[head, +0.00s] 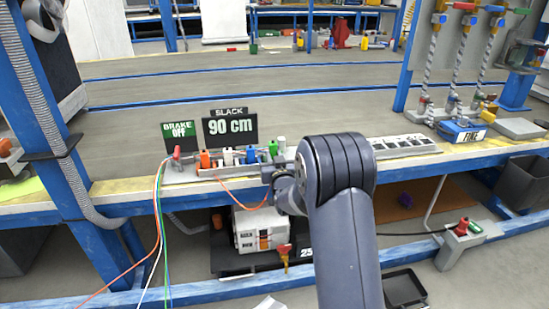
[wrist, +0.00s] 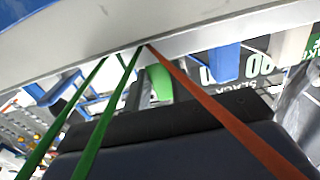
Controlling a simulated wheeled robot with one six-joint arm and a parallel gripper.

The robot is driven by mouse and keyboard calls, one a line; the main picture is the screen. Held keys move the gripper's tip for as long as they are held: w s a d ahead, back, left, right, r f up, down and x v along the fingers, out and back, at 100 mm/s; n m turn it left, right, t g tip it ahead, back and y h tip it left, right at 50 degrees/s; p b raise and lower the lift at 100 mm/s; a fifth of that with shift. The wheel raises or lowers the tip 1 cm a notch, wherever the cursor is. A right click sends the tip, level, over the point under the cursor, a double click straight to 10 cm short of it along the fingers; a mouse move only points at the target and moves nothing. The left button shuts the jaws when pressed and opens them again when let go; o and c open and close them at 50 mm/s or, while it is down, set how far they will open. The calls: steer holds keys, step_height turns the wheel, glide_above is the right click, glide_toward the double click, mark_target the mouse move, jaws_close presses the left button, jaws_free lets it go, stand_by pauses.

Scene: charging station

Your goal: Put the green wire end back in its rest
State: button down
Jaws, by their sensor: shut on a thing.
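My gripper (head: 272,171) is at the front of the bench, just below the right end of the row of wire ends, mostly hidden by my arm in the head view. It is shut, but its grip on the green wire end is hidden. The green wire (head: 164,215) hangs at the left of the row in the head view. In the wrist view, two green strands (wrist: 112,98) run down from a pale bar. A green block (wrist: 160,82) shows behind them there. A small green top (head: 281,141) stands at the row's right end; I cannot tell whether it is a wire end.
Orange (head: 205,159), white (head: 227,157) and blue (head: 250,155) blocks stand in the row. An orange wire (wrist: 222,108) crosses close by in the wrist view. Signs (head: 230,127) read "BRAKE OFF" and "SLACK 90 cm". A white slotted strip (head: 405,146) lies to the right.

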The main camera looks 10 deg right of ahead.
steer(key=shift+f+b, duration=0.3)
steer(key=shift+f, duration=0.1)
steer(key=c, duration=1.1)
jaws_free()
steer(key=shift+c, duration=0.2)
steer(key=s+p, duration=0.3)
steer(key=s, duration=0.7)
steer(key=shift+s, duration=0.4)
steer(key=w+b, duration=0.3)
steer(key=w, duration=0.7)
steer(key=shift+w, duration=0.3)
steer(key=shift+w+r, duration=0.2)
steer(key=shift+s+r+p, duration=0.1)
steer(key=shift+r+p, duration=0.1)
steer(key=shift+p, duration=0.25)
